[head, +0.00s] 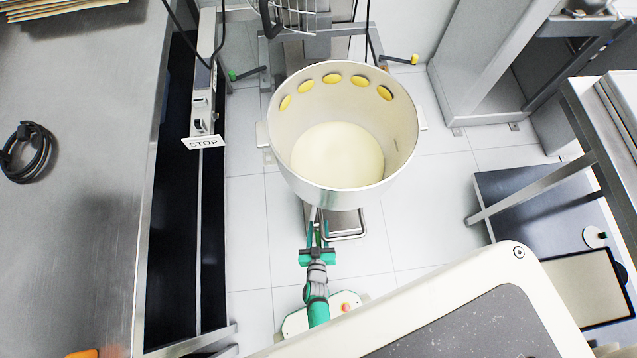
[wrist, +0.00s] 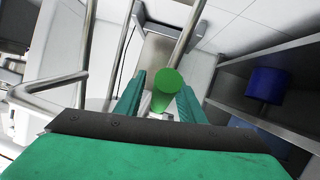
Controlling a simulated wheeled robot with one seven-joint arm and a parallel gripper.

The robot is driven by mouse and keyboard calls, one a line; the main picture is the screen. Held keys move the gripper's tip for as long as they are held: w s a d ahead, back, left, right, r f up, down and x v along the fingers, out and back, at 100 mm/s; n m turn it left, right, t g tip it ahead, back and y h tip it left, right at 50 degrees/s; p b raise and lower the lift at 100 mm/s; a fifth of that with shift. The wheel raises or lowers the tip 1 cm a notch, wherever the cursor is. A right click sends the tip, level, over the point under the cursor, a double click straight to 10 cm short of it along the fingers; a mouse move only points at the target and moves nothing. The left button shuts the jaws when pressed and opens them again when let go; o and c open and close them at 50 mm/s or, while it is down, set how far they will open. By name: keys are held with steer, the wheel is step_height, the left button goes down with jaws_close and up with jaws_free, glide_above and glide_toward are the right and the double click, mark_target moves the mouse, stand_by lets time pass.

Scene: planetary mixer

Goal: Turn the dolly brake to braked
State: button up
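A green cylinder (wrist: 168,86), which looks like a lever grip, points up between my gripper's fingers in the wrist view. My gripper (wrist: 160,98) is open around it, with a gap at the left finger; I cannot tell if the right finger touches it. In the head view my gripper (head: 317,232) is just below the big bowl (head: 340,190), at the dolly's front. The dolly's bent metal handle (head: 347,237) shows to the right of the fingers. The bowl hides most of the dolly. No brake marking is legible.
A steel counter (head: 80,180) with a black cable coil (head: 27,152) stands at left. A shelf unit (head: 530,195) is at right. Tiled floor (head: 432,200) is free right of the bowl.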

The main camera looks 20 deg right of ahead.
mark_target(318, 241)
steer(key=v, duration=1)
steer(key=shift+s+a+r, duration=0.15)
steer(key=shift+s+r, duration=0.05)
steer(key=shift+s, duration=0.1)
